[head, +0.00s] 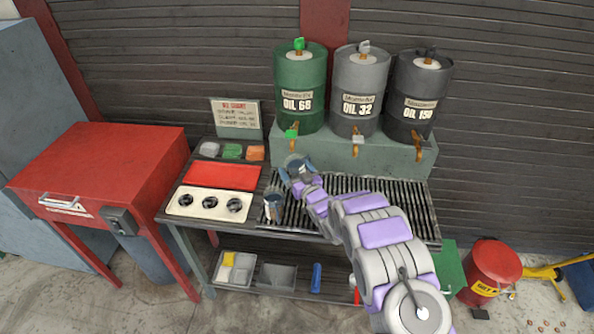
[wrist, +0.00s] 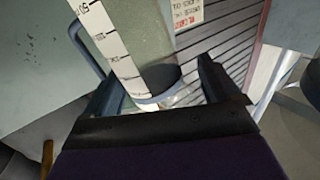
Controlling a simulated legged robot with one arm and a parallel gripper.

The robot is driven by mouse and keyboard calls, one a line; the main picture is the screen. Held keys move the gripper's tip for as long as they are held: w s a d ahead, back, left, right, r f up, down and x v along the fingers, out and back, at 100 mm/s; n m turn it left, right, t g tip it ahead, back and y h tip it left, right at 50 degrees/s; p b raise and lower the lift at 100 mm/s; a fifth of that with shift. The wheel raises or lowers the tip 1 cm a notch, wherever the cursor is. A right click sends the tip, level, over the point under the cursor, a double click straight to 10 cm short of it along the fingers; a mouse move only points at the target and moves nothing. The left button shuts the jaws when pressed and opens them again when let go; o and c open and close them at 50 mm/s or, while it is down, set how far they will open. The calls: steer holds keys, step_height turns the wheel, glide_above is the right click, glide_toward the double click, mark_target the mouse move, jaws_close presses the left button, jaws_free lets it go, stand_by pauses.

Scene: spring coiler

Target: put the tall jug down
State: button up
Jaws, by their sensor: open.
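The tall jug (wrist: 150,45) shows in the wrist view, with a white measuring scale, a blue-grey rim and a handle at its left. It lies between and beyond the two fingers of my gripper (wrist: 162,68), which are apart. Whether a finger touches it cannot be told. In the head view my gripper (head: 298,172) is over the back left of the slatted grate (head: 375,195), in front of the drum stand; it largely hides the jug there. How the jug rests is unclear. Another jug (head: 273,207) stands at the grate's left end.
Green, grey and dark oil drums (head: 300,90) with taps stand on a raised ledge (head: 345,155) behind the grate. The grate's right part is clear.

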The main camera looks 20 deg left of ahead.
steer(key=shift+s+a+f, duration=0.2)
steer(key=shift+s+f, duration=0.15)
steer(key=shift+f, duration=0.3)
steer(key=shift+w+a+r, duration=0.1)
steer(key=shift+a+r, duration=0.05)
steer(key=shift+r, duration=0.25)
steer(key=p+v, duration=0.2)
steer(key=v, duration=0.9)
steer(key=shift+d+r, duration=0.25)
steer(key=shift+r, duration=0.2)
steer(key=shift+d, duration=0.1)
steer(key=shift+o, duration=0.9)
steer(key=shift+d+r, duration=0.1)
steer(key=shift+d, duration=0.1)
